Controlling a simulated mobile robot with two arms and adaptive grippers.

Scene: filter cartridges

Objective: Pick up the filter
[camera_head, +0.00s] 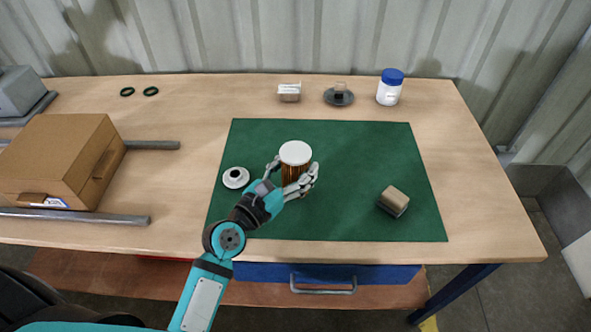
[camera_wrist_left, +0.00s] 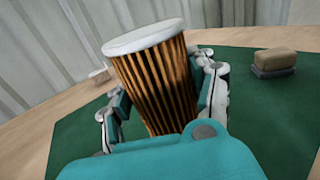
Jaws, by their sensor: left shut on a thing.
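The filter (camera_head: 295,154) is a pleated brown cylinder with a white round cap, upright over the green mat (camera_head: 340,220) in the head view. My left gripper (camera_head: 294,178) comes in from the lower left and has its fingers on both sides of the filter, shut on it. In the left wrist view the filter (camera_wrist_left: 155,80) stands slightly tilted in the picture between the two fingers of the left gripper (camera_wrist_left: 160,100). The filter's lower end is hidden behind the gripper, so I cannot tell whether it touches the mat. My right gripper is not in view.
A white ring-shaped part (camera_head: 236,177) lies at the mat's left edge. A tan block on a dark base (camera_head: 394,200) is on the right. A cardboard box (camera_head: 62,160) stands left. A blue-lidded jar (camera_head: 389,88) stands at the back. The mat between is clear.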

